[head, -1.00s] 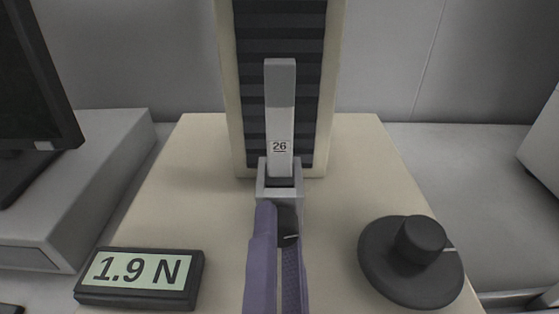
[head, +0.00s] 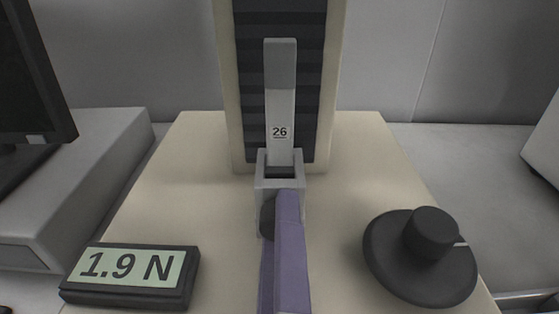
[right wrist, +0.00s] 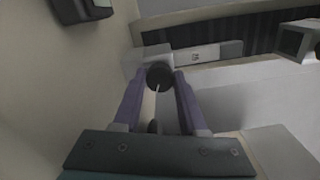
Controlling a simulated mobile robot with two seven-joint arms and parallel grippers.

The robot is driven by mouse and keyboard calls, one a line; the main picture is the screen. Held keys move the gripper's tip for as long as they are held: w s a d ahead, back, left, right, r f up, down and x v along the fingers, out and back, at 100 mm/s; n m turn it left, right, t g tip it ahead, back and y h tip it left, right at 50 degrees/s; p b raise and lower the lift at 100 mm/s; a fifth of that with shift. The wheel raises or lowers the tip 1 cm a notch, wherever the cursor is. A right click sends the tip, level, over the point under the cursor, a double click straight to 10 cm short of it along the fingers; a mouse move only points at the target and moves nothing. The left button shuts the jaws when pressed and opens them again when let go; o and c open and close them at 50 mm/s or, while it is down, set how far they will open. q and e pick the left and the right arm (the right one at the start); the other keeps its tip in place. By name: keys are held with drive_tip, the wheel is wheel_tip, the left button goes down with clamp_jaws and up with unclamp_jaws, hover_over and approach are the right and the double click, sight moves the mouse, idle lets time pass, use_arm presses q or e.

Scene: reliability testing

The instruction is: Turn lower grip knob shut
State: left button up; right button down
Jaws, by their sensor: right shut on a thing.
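The lower grip (head: 262,184) is a grey metal clamp in the middle of the head view. It holds the bottom of a light strip marked 26 (head: 280,118). Its dark round grip knob (head: 267,218) is partly hidden behind my right gripper (head: 290,198). In the right wrist view, the knob (right wrist: 158,76) with a white line mark sits between the two purple fingers of the right gripper (right wrist: 162,80), which are shut on it. My left gripper is not in view.
A black display reading 1.9 N (head: 130,274) lies at the front left of the cream base (head: 345,215). A large black dial (head: 421,256) stands at the right. A cream column with a dark ribbed face (head: 249,95) rises behind the grip. A monitor (head: 30,85) is at far left.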

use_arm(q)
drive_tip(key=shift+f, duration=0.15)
use_arm(e)
drive_tip(key=shift+m, duration=0.4)
drive_tip(key=shift+c, duration=2.2)
unclamp_jaws()
drive_tip(key=shift+s, duration=0.15)
use_arm(q)
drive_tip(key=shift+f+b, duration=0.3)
drive_tip(key=shift+b, duration=0.1)
use_arm(e)
drive_tip(key=s, duration=0.8)
drive_tip(key=shift+s+f, duration=0.1)
drive_tip(key=shift+s, duration=0.75)
drive_tip(key=shift+r, duration=0.2)
